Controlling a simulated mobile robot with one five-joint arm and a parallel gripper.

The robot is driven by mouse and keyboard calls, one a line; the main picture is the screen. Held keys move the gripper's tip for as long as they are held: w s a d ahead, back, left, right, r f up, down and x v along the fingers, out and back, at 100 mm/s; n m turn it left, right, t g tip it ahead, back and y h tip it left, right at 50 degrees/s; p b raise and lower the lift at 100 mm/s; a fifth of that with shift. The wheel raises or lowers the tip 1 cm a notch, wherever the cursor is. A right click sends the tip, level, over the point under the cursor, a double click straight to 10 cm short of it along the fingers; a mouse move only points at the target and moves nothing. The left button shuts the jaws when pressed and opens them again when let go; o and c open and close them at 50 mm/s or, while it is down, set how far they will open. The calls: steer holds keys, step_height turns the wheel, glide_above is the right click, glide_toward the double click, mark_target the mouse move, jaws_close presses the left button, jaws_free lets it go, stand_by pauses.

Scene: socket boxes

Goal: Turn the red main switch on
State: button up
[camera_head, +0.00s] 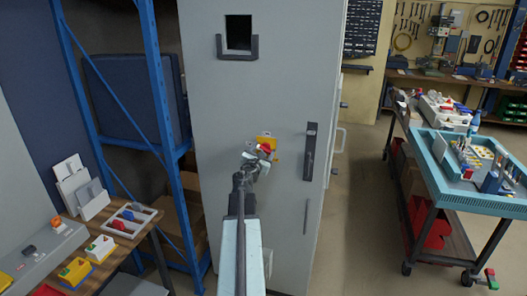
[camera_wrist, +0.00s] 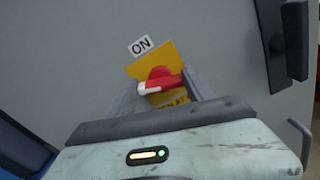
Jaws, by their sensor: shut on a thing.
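The red main switch (camera_head: 265,147) sits on a yellow plate (camera_head: 267,139) on the front of the grey cabinet. In the wrist view the red switch (camera_wrist: 164,76) has a white-tipped handle lying nearly level, the white tip to the left. A white "ON" label (camera_wrist: 141,45) is above and left of the plate (camera_wrist: 150,58). My gripper (camera_head: 258,157) reaches up to the switch. In the wrist view my gripper (camera_wrist: 162,90) has one finger on each side of the handle and is shut on it. Lettering low on the plate is partly hidden.
The grey cabinet (camera_head: 270,90) has a dark vertical handle (camera_head: 310,150) right of the switch. A blue shelf rack (camera_head: 160,80) stands to the left, beside a bench (camera_head: 145,228). A teal-topped cart (camera_head: 455,193) is at the right. Open floor lies between cabinet and cart.

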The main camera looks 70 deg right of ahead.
steer(key=m, duration=0.7)
steer(key=shift+s+f, duration=0.1)
steer(key=shift+f, duration=0.05)
steer(key=m, duration=0.3)
steer(key=shift+m, duration=0.4)
steer(key=shift+f+m, duration=0.1)
steer(key=shift+m, duration=1.8)
steer(key=o, duration=1.4)
steer(key=shift+c, duration=0.2)
steer(key=a, duration=0.7)
steer(key=shift+s+a, duration=0.3)
steer(key=shift+a, duration=0.1)
